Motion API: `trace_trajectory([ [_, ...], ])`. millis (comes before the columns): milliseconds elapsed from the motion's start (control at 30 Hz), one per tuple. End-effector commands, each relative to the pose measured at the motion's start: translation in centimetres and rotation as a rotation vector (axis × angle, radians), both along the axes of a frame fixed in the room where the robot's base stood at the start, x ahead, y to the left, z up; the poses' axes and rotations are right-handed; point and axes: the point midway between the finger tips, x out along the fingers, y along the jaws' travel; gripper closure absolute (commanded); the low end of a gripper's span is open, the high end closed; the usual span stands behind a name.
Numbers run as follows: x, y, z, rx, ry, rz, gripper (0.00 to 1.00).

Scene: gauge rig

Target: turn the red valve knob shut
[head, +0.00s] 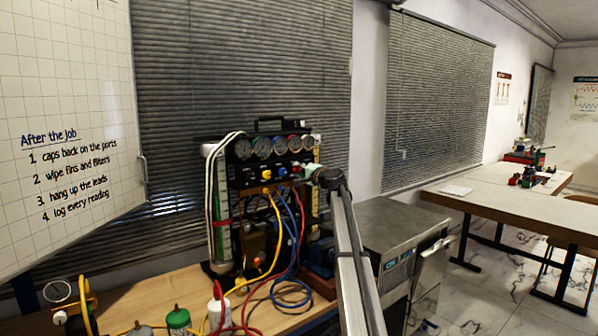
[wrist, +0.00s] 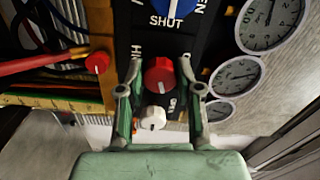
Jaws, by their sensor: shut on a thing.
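The red valve knob (wrist: 160,75) is on the dark panel, between the two fingertips of my gripper (wrist: 161,68) in the wrist view. The fingers are closed around it, one on each side. The lettering beside the knob is partly hidden by the fingers. In the head view my gripper (head: 306,172) is at the right side of the gauge rig's panel (head: 250,180), and the red knob is too small there to make out clearly.
A blue knob (wrist: 176,8) marked SHUT and a white knob (wrist: 152,118) sit on either side of the red one. Round gauges (wrist: 236,76) line the panel. A red hose plug (wrist: 97,62) is to the left. Loose hoses (head: 290,290) lie on the bench.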

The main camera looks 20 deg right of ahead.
Motion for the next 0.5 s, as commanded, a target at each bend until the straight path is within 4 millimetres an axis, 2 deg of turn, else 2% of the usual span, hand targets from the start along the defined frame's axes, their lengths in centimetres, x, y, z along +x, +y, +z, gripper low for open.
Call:
trace_trajectory([
  [200, 0.12, -0.05, 0.36, 0.165, 0.038, -0.002, 1.0],
  [500, 0.14, -0.06, 0.29, 0.299, 0.072, -0.002, 1.0],
])
